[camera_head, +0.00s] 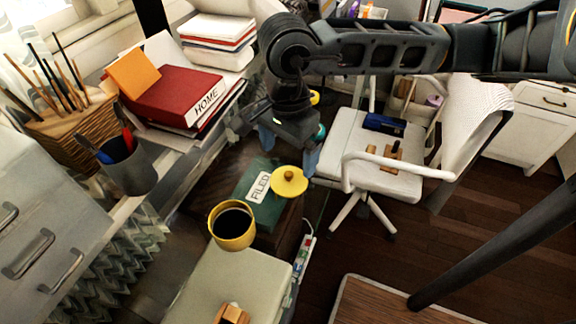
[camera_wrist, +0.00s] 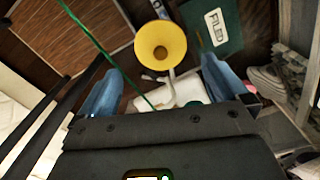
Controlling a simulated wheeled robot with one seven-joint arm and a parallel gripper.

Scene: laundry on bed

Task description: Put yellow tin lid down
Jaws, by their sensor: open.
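The yellow tin lid (camera_head: 289,181), round with a small knob on top, shows at the right edge of the green "FILED" folder (camera_head: 248,212). In the wrist view the lid (camera_wrist: 172,62) lies just beyond my fingertips, beside the folder (camera_wrist: 229,44). I cannot tell exactly what the lid rests on. The open yellow tin (camera_head: 230,239), dark inside, stands to the lower left of the lid. My gripper (camera_head: 289,150) is open, its blue fingers spread above and behind the lid. In the wrist view my gripper (camera_wrist: 162,88) has nothing between its fingers.
A pale surface (camera_head: 222,283) with a small wooden object (camera_head: 231,315) lies in front. A white chair (camera_head: 372,182) holding small items stands to the right. Red books (camera_head: 178,97) and a dark pen cup (camera_head: 128,170) stand at left. A power strip (camera_head: 305,250) hangs near the lid.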

